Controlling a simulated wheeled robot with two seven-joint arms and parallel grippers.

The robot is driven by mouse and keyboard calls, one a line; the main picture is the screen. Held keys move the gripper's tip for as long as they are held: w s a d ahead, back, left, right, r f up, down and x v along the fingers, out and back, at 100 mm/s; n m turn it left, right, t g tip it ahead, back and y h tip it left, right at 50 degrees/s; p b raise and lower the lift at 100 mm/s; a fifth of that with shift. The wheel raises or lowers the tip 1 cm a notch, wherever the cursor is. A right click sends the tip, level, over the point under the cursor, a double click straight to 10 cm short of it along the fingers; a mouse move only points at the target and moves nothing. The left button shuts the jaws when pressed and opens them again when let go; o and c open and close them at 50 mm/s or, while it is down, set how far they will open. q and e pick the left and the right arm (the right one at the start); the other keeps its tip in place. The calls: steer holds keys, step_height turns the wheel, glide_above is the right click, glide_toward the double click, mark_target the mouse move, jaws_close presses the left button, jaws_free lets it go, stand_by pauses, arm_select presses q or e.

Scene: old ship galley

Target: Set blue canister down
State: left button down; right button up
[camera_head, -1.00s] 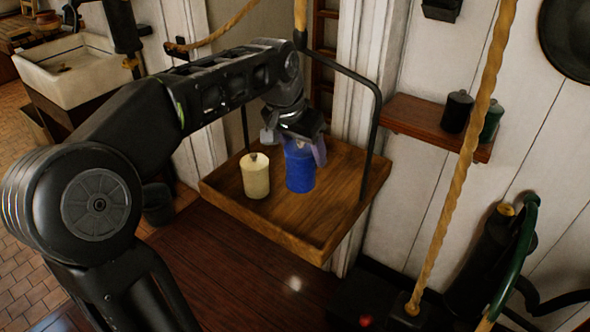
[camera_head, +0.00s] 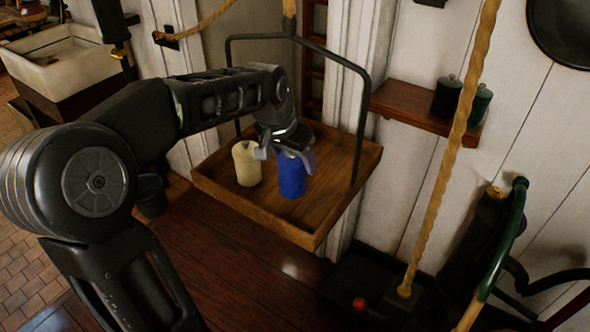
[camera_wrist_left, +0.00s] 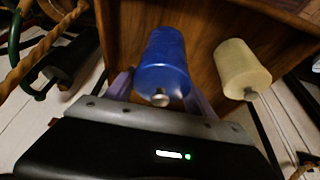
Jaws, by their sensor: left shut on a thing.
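The blue canister (camera_head: 291,178) is upright at the wooden hanging tray (camera_head: 330,205), right of a cream canister (camera_head: 247,164). My left gripper (camera_head: 287,158) comes from above and is shut on the blue canister near its top. In the left wrist view the blue canister (camera_wrist_left: 163,62) sits between the gripper's fingers (camera_wrist_left: 160,92), its knobbed lid toward the camera. The cream canister (camera_wrist_left: 242,70) stands beside it, apart from the blue one. I cannot tell whether the blue canister's base touches the tray floor. My right gripper is not in view.
The tray has a raised rim and a dark metal hanging frame (camera_head: 362,110). A wall shelf (camera_head: 405,108) to the right holds a black canister (camera_head: 447,96) and a green canister (camera_head: 479,102). A rope (camera_head: 450,165) hangs in front. Bare tray floor lies right of the blue canister.

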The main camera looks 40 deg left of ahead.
arm_select(q)
steer(key=shift+f, duration=1.8)
steer(key=shift+f, duration=0.15)
steer(key=shift+c, duration=1.6)
jaws_free()
steer(key=shift+r+p, duration=0.2)
steer(key=shift+p, duration=0.1)
steer(key=b+v, duration=0.1)
steer(key=v, duration=1.1)
